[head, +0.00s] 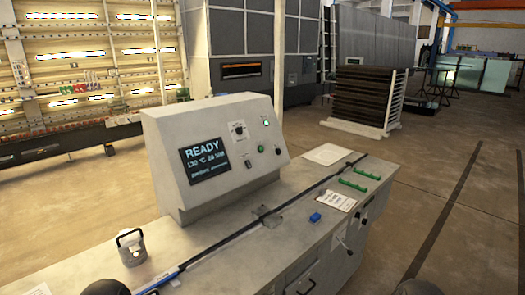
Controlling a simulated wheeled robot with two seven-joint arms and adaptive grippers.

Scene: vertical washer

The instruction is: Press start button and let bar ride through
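The grey control console (214,147) stands on a long pale bench. Its screen (204,152) reads READY, with smaller text below. A green button (261,149), which looks like the start button, sits on the panel's lower right beside a dark button or knob (278,151). A long thin dark bar (235,236) lies diagonally along the bench top, passing a small metal fitting (268,215) in front of the console. Its near part looks blue and white (165,278). Neither gripper shows; two dark rounded shapes at the bottom edge look like parts of my arms.
A metal piece with a handle (131,247) stands at the bench's left. A blue block (315,217), green pieces (353,186) and paper sheets (336,199) lie on the right. Open floor lies right of the bench; a slatted rack (365,97) stands behind.

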